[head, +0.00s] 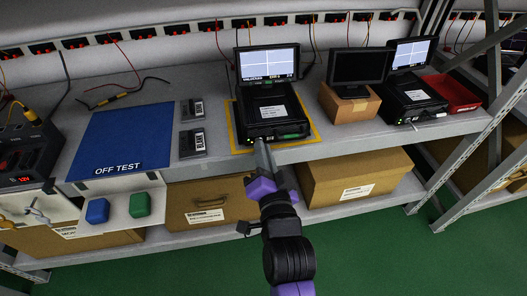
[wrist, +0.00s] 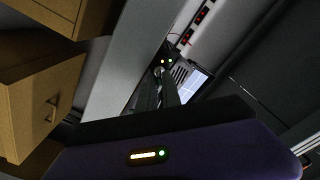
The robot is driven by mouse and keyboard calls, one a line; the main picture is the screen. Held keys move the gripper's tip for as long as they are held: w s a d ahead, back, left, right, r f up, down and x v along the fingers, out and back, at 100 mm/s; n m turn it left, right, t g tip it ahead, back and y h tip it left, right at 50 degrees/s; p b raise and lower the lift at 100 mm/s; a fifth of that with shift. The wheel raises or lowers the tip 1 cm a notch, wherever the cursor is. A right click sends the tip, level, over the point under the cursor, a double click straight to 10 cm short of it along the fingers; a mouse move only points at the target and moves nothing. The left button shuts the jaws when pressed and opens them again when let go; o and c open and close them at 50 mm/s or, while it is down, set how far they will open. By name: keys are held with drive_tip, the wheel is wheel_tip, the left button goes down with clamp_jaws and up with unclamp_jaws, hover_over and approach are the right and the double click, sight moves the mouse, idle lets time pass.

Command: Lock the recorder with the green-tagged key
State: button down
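The recorder (head: 266,108) is a black box with a raised lit screen (head: 268,65), standing on a yellow-bordered spot on the bench. Small text on the screen seems to read "UNLOCKED". My gripper (head: 264,151) is at the recorder's lower front edge, left of a small green patch on it; contact is unclear. In the wrist view my gripper (wrist: 160,92) points at the recorder's front, and its dark fingers look close together. Whether a key is between them cannot be made out. A green tag-like piece (head: 139,204) sits beside a blue one (head: 97,210) on a white panel at left.
A blue "OFF TEST" mat (head: 120,138) and two labelled grey pieces (head: 192,142) lie left of the recorder. A dark monitor on a cardboard box (head: 348,107), a second recorder (head: 413,100) and a red tray (head: 451,92) stand right. Cartons (head: 355,174) fill the lower shelf.

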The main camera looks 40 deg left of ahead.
drive_tip(key=shift+n, duration=0.4)
drive_tip(key=n, duration=0.6)
drive_tip(key=n+p, duration=0.1)
drive_tip(key=n, duration=0.5)
drive_tip(key=shift+s+a+r+n, duration=0.1)
drive_tip(key=shift+s+n, duration=0.1)
drive_tip(key=shift+n, duration=0.2)
drive_tip(key=n, duration=0.4)
drive_tip(key=shift+s+a+p, duration=0.1)
drive_tip(key=shift+p, duration=0.2)
drive_tip(key=shift+n, duration=0.3)
drive_tip(key=c, duration=1.9)
unclamp_jaws()
